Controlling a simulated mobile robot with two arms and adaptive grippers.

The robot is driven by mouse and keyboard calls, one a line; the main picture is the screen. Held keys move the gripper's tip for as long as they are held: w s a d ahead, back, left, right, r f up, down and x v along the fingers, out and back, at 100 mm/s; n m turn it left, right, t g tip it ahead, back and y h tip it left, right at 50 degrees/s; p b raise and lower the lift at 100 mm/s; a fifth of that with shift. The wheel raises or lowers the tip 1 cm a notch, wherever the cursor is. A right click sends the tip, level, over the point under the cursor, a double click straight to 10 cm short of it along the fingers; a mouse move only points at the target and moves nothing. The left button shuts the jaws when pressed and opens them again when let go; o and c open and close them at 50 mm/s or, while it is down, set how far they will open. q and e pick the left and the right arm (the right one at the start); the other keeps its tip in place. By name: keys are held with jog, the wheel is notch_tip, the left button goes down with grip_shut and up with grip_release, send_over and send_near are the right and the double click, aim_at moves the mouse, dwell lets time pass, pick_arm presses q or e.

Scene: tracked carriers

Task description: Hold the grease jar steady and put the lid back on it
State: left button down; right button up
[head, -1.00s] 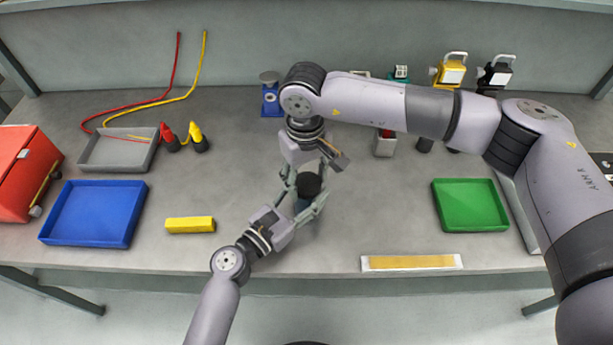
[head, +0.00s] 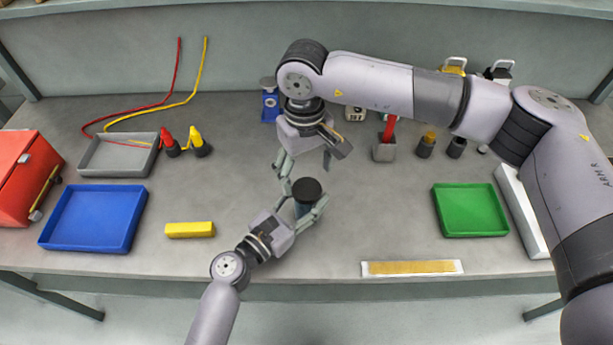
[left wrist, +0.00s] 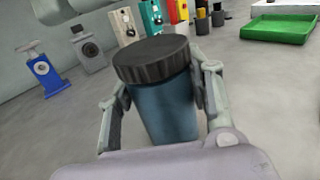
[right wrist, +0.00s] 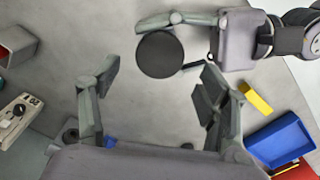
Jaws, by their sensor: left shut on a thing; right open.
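The grease jar (head: 304,209) stands upright on the bench with its black lid (head: 307,189) on top. In the left wrist view the ribbed lid (left wrist: 152,62) sits over the mouth of the blue-grey jar body (left wrist: 166,110), with no clear gap; I cannot tell how tight it is. My left gripper (head: 303,199) is shut around the jar body below the lid. My right gripper (head: 305,162) is open and empty, behind and above the jar, apart from the lid. In the right wrist view the lid (right wrist: 160,54) shows round from above, beyond the open fingers.
A yellow block (head: 190,230) and blue tray (head: 94,215) are left of the jar. A green tray (head: 470,207) is at right; a yellow strip (head: 411,267) lies near the front edge. A blue scale (head: 270,105) and several small items stand behind. Bench around the jar is clear.

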aim_at(307, 188)
jog(key=shift+c, duration=0.4)
jog(key=shift+r+n, duration=1.6)
jog(key=shift+r, duration=0.2)
jog(key=shift+d+f, duration=0.1)
jog(key=shift+f, duration=3.95)
jog(key=shift+c, duration=0.3)
jog(key=c, duration=1.2)
jog(key=shift+o, duration=0.2)
jog(key=m, duration=0.6)
jog(key=shift+m, duration=0.3)
